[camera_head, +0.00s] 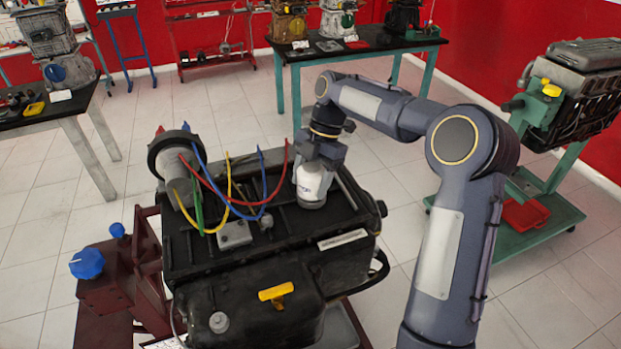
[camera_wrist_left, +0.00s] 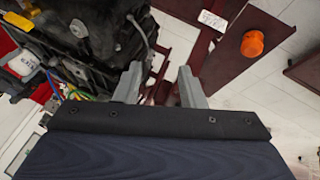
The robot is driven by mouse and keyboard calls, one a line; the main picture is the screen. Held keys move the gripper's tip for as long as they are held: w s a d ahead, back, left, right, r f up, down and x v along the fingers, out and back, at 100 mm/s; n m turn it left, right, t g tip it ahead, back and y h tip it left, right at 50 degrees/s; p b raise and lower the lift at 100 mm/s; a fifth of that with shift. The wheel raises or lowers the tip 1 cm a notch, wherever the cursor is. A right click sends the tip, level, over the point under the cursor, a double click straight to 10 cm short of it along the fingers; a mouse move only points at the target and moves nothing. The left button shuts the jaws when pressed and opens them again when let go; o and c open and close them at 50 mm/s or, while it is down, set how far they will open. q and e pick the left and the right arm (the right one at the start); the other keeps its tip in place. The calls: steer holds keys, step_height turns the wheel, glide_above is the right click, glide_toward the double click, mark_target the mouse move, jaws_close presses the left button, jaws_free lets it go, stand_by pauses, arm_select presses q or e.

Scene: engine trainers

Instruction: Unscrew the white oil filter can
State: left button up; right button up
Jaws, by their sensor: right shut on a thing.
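The white oil filter can (camera_head: 311,187) stands upright on the top right of the black engine (camera_head: 290,240) in the head view. My right gripper (camera_head: 320,158) reaches down from above and is shut on the upper part of the can. The jaws partly hide the can's top, and its threaded joint cannot be seen. My left gripper (camera_wrist_left: 158,82) shows only in the left wrist view. Its two grey fingers are apart with nothing between them, and the engine (camera_wrist_left: 95,35) is beyond them.
Coloured hoses (camera_head: 230,195) arch over the engine top, left of the can. A dark red stand (camera_head: 110,275) with blue knobs supports the engine's left side. A green stand with another engine (camera_head: 575,100) is at right. Tables with engines stand behind; floor between is clear.

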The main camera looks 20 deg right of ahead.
mark_target(315, 164)
steer(key=o, duration=1)
steer(key=v, duration=0.7)
steer(key=shift+w+d+r, duration=0.1)
steer(key=shift+d+r, duration=0.05)
steer(key=shift+r, duration=0.2)
